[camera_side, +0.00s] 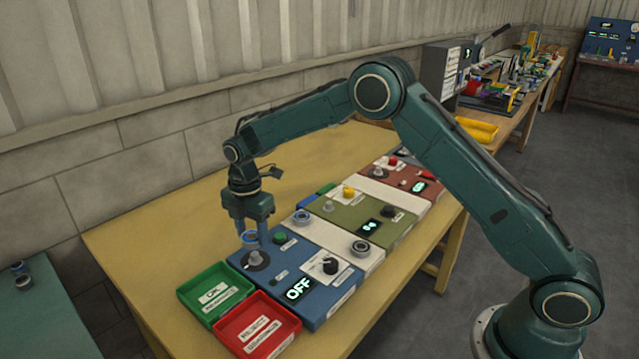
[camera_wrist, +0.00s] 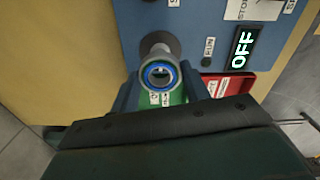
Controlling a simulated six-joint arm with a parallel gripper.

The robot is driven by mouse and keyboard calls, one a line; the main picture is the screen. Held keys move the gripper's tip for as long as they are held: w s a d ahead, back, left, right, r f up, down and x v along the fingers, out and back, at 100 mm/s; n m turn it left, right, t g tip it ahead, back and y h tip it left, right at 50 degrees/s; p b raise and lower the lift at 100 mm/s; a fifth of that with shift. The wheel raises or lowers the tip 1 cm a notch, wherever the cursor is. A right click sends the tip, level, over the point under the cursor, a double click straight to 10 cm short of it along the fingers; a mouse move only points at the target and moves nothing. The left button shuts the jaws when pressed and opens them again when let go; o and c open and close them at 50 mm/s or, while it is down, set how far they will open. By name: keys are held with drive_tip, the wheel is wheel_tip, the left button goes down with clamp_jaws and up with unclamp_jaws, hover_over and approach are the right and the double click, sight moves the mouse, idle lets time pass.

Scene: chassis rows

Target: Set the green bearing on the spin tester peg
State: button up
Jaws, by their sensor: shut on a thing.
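My gripper (camera_side: 250,236) points down over the left end of the blue spin tester panel (camera_side: 312,270). It is shut on a small ring-shaped bearing (camera_wrist: 160,73) whose ring looks blue, not green. The tester's peg (camera_wrist: 155,48) is a short grey post on a dark round base (camera_side: 257,259), right below the bearing. The bearing lines up with the peg's tip in the wrist view; whether it is around the tip or just above it I cannot tell. The tester's display (camera_side: 299,288) reads OFF.
A green tray (camera_side: 213,293) and a red tray (camera_side: 258,325) stand at the tester's left. A blue-ringed bearing (camera_side: 302,217) and a grey one (camera_side: 361,248) sit on the white strip. An olive panel (camera_side: 352,212) and a red panel (camera_side: 400,182) lie beyond.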

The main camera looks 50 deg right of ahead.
sight(255, 254)
drive_tip(key=shift+f, duration=2.5)
drive_tip(key=shift+f, duration=0.1)
drive_tip(key=o, duration=1.1)
wheel_tip(255, 254, up, 14)
drive_tip(key=shift+f, duration=0.1)
